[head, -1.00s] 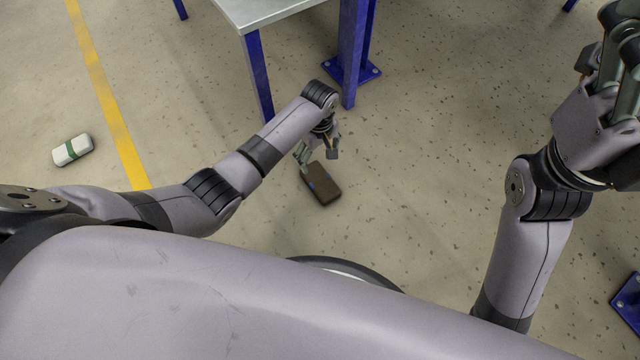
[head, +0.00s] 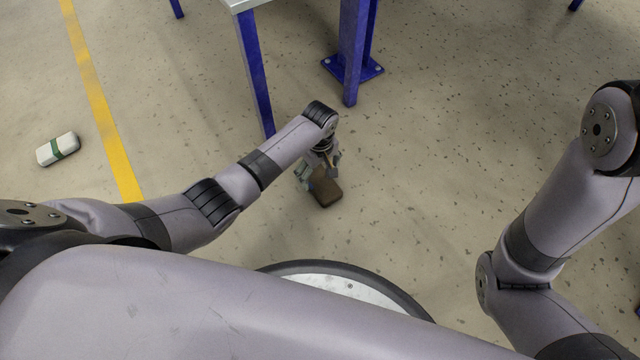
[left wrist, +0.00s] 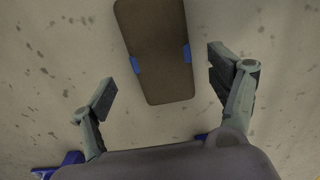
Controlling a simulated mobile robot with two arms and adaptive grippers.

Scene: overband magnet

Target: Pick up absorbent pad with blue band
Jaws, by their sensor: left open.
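The absorbent pad with the blue band is a dark brown block (head: 326,190) lying on the floor below the table, at the centre of the head view. In the left wrist view the brown pad (left wrist: 153,45) shows blue band parts at both side edges; its far end is cut off by the frame. My left gripper (head: 319,172) is above the pad and hides part of it. In the left wrist view the left gripper (left wrist: 164,90) is open, one finger on each side of the pad's near end, with gaps and nothing held. My right gripper is out of view.
A white pad with a green band (head: 58,149) lies on the floor at the far left, beyond a yellow floor line (head: 103,110). Blue table legs (head: 353,50) with a bolted foot plate stand just behind the left gripper. Open floor lies to the right.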

